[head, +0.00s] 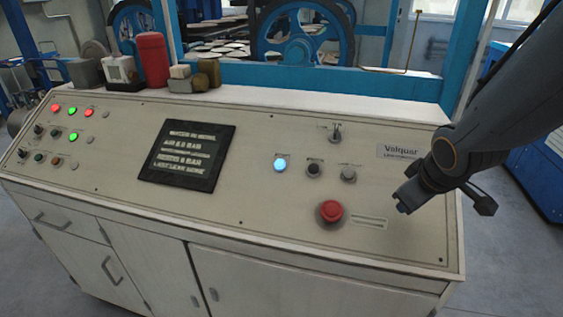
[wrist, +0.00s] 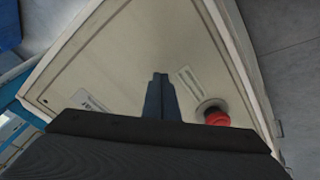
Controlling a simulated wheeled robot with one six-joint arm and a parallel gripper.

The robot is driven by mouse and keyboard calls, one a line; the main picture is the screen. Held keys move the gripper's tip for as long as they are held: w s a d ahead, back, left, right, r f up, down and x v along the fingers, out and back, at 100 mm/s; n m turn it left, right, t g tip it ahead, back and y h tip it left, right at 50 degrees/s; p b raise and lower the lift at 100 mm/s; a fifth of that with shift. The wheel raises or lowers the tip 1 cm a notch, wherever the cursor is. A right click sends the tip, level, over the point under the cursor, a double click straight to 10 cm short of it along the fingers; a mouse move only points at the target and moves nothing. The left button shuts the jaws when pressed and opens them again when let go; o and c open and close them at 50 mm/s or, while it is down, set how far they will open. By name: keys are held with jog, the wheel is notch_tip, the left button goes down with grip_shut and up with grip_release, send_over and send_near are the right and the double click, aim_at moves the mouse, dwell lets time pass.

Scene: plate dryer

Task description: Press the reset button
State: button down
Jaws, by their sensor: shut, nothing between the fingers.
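Several controls sit on the sloped beige panel; their labels are too small to read, so I cannot tell which is the reset button. In the head view a lit pale-blue button (head: 280,165) is right of the dark screen. A black knob or button (head: 314,168) and a grey one (head: 348,174) sit to its right. A red mushroom button (head: 330,211) is below them; it also shows in the wrist view (wrist: 216,116). My gripper (head: 402,209) is shut and empty over the panel's right part, right of the red button. Its fingers (wrist: 158,77) show together in the wrist view.
A dark screen (head: 187,155) lies mid-panel, with small lamps (head: 72,111) and knobs at left. A switch (head: 335,133) sits above the grey control. A red canister (head: 152,60) and small boxes stand on the back ledge. Blue machine frames stand behind.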

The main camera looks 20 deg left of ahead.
jog(key=w+a+r+n+t+y, duration=0.1)
jog(key=w+a+r+n+y, duration=0.2)
jog(key=a, duration=0.5)
jog(key=a+r+n+t+y, duration=0.1)
jog(key=a+r+n, duration=0.2)
jog(key=a+n, duration=0.4)
jog(key=n+g+y+p, duration=0.1)
jog(key=n+y, duration=0.4)
jog(key=n, duration=0.2)
send_near(280, 164)
jog(key=s+a+r, duration=0.2)
jog(key=a+r, duration=0.4)
jog(key=r, duration=0.1)
jog(key=shift+w+d, duration=0.1)
jog(key=shift+d, duration=0.1)
jog(key=shift+f, duration=0.15)
jog(key=shift+w+a+f+b, duration=0.1)
jog(key=shift+w+f+b, duration=0.75)
jog(key=shift+f, duration=0.4)
jog(key=shift+w+a+f+b, duration=0.1)
jog(key=shift+w+f+b, duration=0.55)
jog(key=shift+f+b, duration=0.55)
jog(key=shift+w+f+b, duration=0.75)
jog(key=shift+f+b, duration=0.1)
jog(key=shift+f, duration=0.45)
jog(key=shift+f, duration=0.15)
jog(key=shift+w+f+b, duration=0.2)
jog(key=shift+b, duration=0.1)
